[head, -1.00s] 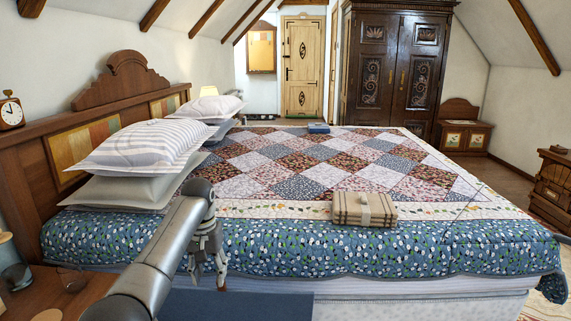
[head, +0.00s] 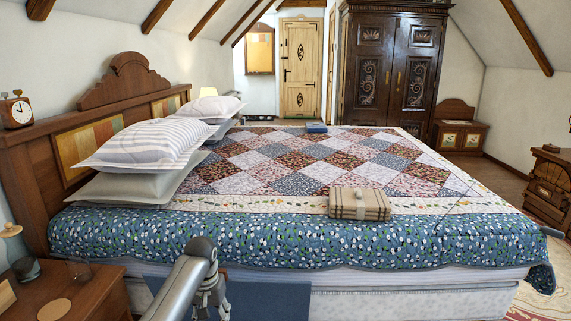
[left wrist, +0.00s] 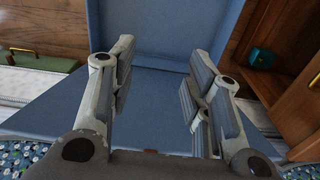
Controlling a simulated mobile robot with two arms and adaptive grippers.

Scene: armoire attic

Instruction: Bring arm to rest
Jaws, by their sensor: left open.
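My left gripper (head: 212,300) is low at the bottom of the head view, in front of the near side of the bed. My grey left arm comes up from the bottom edge beside it. In the left wrist view the gripper (left wrist: 160,88) has its two fingers spread apart with nothing between them. A plain blue surface (left wrist: 155,105) lies beyond the fingers. My right gripper is in neither view.
The bed (head: 330,250) fills the middle, with a folded plaid blanket (head: 360,203) on its quilt and striped pillows (head: 150,143) at the left. A wooden nightstand (head: 90,290) stands at lower left. A blue flat thing (head: 270,300) lies beside the gripper.

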